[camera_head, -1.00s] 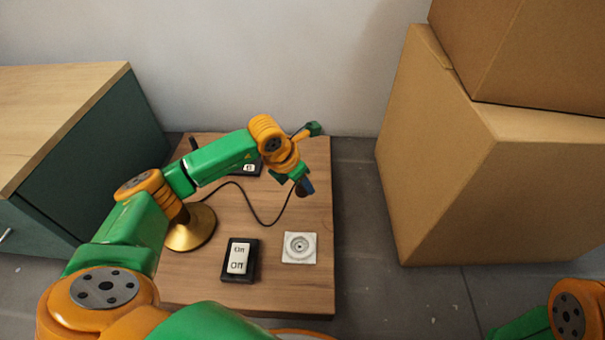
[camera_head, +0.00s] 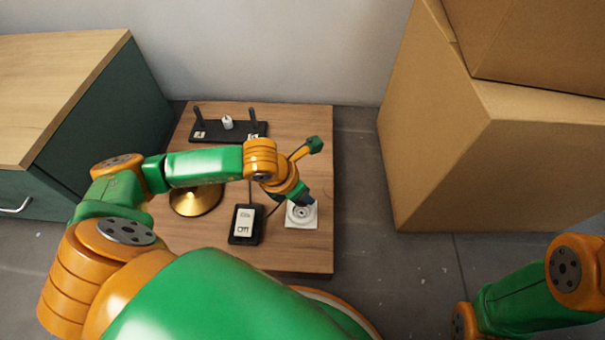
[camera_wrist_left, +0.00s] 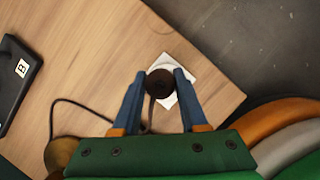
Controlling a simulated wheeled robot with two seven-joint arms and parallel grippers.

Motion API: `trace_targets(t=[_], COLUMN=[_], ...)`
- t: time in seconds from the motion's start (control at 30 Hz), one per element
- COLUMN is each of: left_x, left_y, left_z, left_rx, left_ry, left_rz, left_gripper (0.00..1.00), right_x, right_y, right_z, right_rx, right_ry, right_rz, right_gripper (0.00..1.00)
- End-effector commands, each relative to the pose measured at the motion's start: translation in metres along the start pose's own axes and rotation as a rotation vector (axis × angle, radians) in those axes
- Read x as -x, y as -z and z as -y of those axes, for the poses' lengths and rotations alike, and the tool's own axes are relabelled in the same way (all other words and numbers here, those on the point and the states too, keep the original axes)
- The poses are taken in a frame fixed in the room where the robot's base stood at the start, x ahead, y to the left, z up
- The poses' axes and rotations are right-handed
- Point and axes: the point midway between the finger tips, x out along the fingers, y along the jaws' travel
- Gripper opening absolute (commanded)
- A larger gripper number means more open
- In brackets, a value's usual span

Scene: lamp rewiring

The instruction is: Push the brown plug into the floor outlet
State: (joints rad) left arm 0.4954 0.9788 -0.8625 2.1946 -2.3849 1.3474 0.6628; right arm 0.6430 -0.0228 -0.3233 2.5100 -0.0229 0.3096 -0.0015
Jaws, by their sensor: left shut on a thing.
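The brown plug (camera_wrist_left: 159,85) is round and dark in the left wrist view, held between the blue fingers of my left gripper (camera_wrist_left: 160,76). The white square floor outlet (camera_head: 301,218) lies on the wooden board, and my left gripper (camera_head: 307,199) is over its back edge in the head view. In the left wrist view the outlet (camera_wrist_left: 171,64) shows partly behind the plug, which hides its socket. I cannot tell whether the plug touches the outlet. A dark cord (camera_wrist_left: 78,104) runs from the plug's side across the board. My right gripper is out of view.
A black switch box (camera_head: 246,224) sits just left of the outlet. The gold lamp base (camera_head: 195,201) stands farther left, and a black holder with posts (camera_head: 229,131) is at the back. Large cardboard boxes (camera_head: 480,170) stand on the right.

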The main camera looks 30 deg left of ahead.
Motion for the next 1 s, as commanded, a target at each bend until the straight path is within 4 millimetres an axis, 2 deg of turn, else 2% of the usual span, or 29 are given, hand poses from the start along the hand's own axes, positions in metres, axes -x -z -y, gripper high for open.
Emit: trace_targets(t=[0.17,0.6,1.0], left_x=[0.003,0.002,-0.013], left_y=[0.007,0.007,0.013], left_z=[0.008,0.008,0.008], left_rx=[0.002,0.002,0.001], left_ry=[0.001,0.001,0.001], left_rz=[0.000,0.001,0.001], left_gripper=[0.00,0.00,0.00], right_x=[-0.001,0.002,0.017], right_y=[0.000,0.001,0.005], right_z=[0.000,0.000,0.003], right_rx=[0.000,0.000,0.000], right_ry=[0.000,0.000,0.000], right_rz=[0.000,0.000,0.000], right_gripper=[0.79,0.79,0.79])
